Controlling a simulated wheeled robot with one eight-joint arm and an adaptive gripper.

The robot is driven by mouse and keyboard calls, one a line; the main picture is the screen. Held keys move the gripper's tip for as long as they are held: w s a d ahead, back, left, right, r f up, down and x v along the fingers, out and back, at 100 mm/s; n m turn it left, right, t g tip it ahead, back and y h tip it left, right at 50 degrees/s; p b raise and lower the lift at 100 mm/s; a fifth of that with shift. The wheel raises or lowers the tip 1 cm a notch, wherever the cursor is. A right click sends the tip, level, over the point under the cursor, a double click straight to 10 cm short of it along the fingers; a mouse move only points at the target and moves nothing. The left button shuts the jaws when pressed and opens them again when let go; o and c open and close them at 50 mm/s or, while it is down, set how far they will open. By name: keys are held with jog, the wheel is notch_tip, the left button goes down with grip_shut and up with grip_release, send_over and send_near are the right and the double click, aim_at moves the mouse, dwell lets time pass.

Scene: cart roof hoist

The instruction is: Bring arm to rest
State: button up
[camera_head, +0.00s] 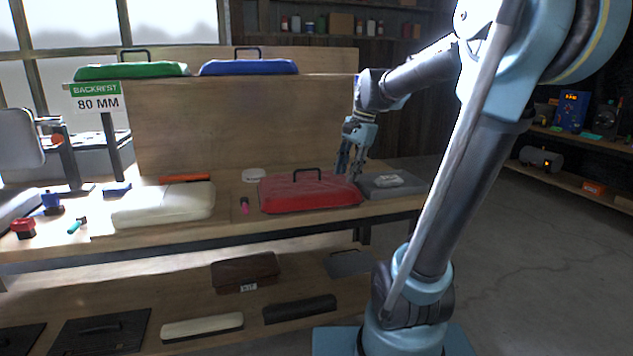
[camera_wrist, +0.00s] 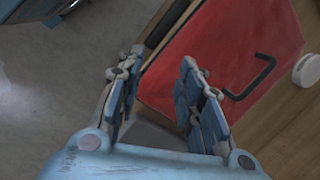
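My arm is bent, and my gripper (camera_head: 348,170) hangs above the right end of the workbench, near the right end of the red lid (camera_head: 285,197) with its black handle. In the wrist view my gripper (camera_wrist: 158,72) has its two fingers apart with nothing between them. The red lid (camera_wrist: 210,60) shows beyond the fingertips there, its black handle to the right. I cannot tell whether a finger touches the lid.
A grey box (camera_head: 408,190) sits right of the red lid. A cream cushion (camera_head: 165,204) lies to the left. Open floor (camera_head: 540,260) lies right.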

jog(key=s+d+f+n+t+h, duration=0.1)
jog(key=s+d+f+n, duration=0.3)
jog(key=s+f, duration=0.5)
jog(key=s+d+f+n+h, duration=0.1)
jog(key=s+d+f+n, duration=0.4)
jog(key=s+f, duration=0.5)
jog(key=shift+d+n+t+h, duration=0.3)
jog(key=shift+t+h, duration=0.1)
jog(key=shift+s, duration=0.1)
jog(key=shift+w+f, duration=0.25)
jog(key=shift+w, duration=0.15)
